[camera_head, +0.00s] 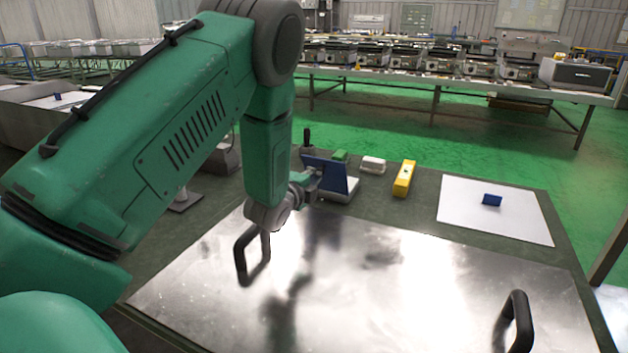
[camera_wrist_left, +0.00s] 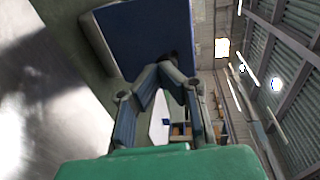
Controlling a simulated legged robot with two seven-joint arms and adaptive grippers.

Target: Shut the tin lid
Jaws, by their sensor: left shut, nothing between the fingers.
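The tin (camera_head: 343,192) is a small pale box on the dark table, behind the shiny metal plate. Its blue lid (camera_head: 328,174) stands raised, tilted up from the tin. The blue lid (camera_wrist_left: 150,38) also fills the upper middle of the left wrist view, with a pale edge of the tin at its left. My left gripper (camera_head: 309,178) is at the left side of the lid, partly hidden by its own wrist. In the left wrist view its fingers (camera_wrist_left: 170,72) are shut and empty, with their tips at the lid's lower edge; I cannot tell whether they touch. My right gripper is not in view.
The metal plate (camera_head: 400,285) has black handles at left (camera_head: 240,258) and right (camera_head: 522,320). A green block (camera_head: 340,155), a white block (camera_head: 373,165) and a yellow bar (camera_head: 404,178) lie near the tin. A white sheet (camera_head: 480,222) bears a small blue piece (camera_head: 491,200).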

